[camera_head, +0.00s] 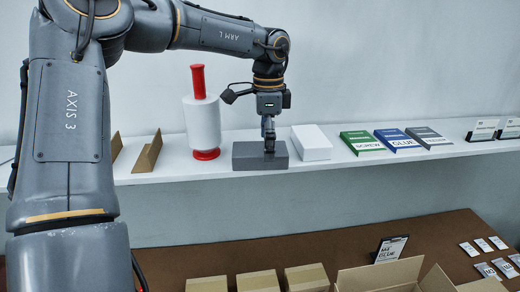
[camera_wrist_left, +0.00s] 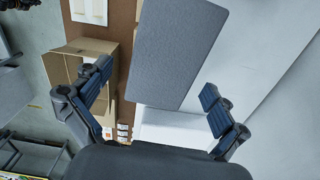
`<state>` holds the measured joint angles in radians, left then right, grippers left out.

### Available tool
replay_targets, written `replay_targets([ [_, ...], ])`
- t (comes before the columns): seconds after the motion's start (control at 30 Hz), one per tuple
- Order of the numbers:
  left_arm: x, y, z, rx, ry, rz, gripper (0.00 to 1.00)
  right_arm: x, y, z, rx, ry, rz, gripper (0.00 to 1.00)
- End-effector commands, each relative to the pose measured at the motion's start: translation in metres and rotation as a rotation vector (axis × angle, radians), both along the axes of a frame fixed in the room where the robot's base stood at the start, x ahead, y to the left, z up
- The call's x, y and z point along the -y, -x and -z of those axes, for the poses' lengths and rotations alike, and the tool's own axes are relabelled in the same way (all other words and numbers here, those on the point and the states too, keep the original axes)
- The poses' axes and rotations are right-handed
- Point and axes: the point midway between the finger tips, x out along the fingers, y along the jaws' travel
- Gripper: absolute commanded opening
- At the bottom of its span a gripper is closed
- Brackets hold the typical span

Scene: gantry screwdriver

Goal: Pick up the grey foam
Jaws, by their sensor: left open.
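The grey foam (camera_head: 245,158) is a flat-topped grey block lying on the white shelf (camera_head: 352,164), between the red-and-white roll dispenser and a white block. My left gripper (camera_wrist_left: 156,93) is open there, one finger on each side, with visible gaps to the foam. My right gripper is not in view.
The roll dispenser (camera_head: 203,122) stands close left of the foam and the white block (camera_head: 311,143) close right. Green (camera_head: 361,143), blue (camera_head: 397,140) and grey (camera_head: 428,137) boxes follow along the shelf. Below, several cardboard boxes (camera_head: 258,280) sit on a brown table (camera_head: 330,243).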

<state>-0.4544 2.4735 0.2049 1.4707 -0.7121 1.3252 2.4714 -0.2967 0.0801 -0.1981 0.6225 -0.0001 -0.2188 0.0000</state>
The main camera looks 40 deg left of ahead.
Motion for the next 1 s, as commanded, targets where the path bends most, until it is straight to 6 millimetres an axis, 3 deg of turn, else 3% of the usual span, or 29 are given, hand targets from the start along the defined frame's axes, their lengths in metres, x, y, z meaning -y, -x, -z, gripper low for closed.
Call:
replay_targets([
  [0.17,-0.001,0.000,0.016,0.001,-0.001,-0.002,0.97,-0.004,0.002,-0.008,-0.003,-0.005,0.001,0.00],
  [0.4,-0.001,-0.001,0.018,0.003,-0.001,-0.002,0.95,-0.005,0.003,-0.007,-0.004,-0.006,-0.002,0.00],
  [0.6,-0.001,-0.001,0.018,0.003,-0.001,-0.002,0.58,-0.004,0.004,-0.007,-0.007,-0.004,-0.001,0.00],
  [1.0,-0.001,-0.001,0.017,0.003,-0.001,-0.002,0.57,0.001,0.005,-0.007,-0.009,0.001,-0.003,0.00],
])
